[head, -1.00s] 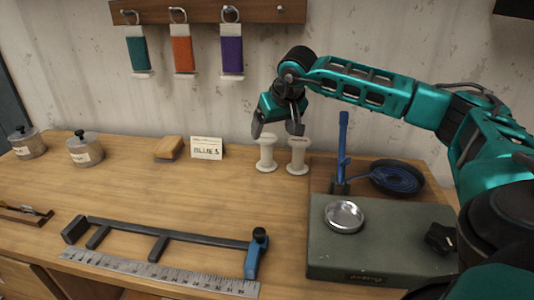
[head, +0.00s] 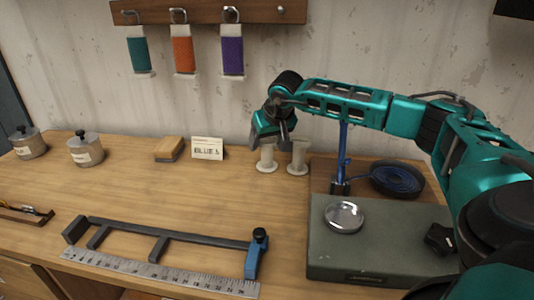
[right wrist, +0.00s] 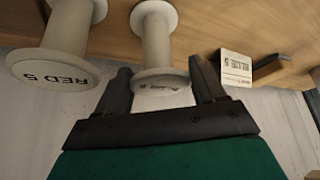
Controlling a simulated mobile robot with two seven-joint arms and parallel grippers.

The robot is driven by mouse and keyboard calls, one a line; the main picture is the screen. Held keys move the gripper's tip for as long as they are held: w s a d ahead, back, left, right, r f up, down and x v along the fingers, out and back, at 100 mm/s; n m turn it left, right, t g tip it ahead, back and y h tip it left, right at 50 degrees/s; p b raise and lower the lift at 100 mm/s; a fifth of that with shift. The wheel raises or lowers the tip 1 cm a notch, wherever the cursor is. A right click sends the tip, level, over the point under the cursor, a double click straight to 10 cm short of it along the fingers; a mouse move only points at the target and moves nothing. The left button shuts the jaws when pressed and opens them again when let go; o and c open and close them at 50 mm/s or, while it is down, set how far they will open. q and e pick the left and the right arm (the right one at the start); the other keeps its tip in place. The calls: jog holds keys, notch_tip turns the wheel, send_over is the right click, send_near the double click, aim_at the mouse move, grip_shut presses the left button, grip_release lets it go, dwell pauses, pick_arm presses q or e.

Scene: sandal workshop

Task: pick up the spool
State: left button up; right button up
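Two pale cream spools stand upright side by side on the bench in the head view, a left spool (head: 267,162) and a right spool (head: 298,160). My right gripper (head: 269,143) is at the top of the left spool. In the right wrist view the left spool (right wrist: 156,42) stands between my two open fingers, with its flange near the left finger; whether they touch I cannot tell. The right spool (right wrist: 68,30) is outside the fingers, and its end flange reads "RED 5". My left gripper is not in view.
A card (head: 207,148) and a wooden block (head: 169,149) are left of the spools. A blue upright post (head: 343,150), a dark coil dish (head: 398,178) and a green box (head: 385,240) with a metal dish (head: 344,217) are to the right.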

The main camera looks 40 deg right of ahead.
jog(key=c, duration=0.6)
jog(key=shift+r, duration=0.1)
jog(key=shift+c, duration=0.2)
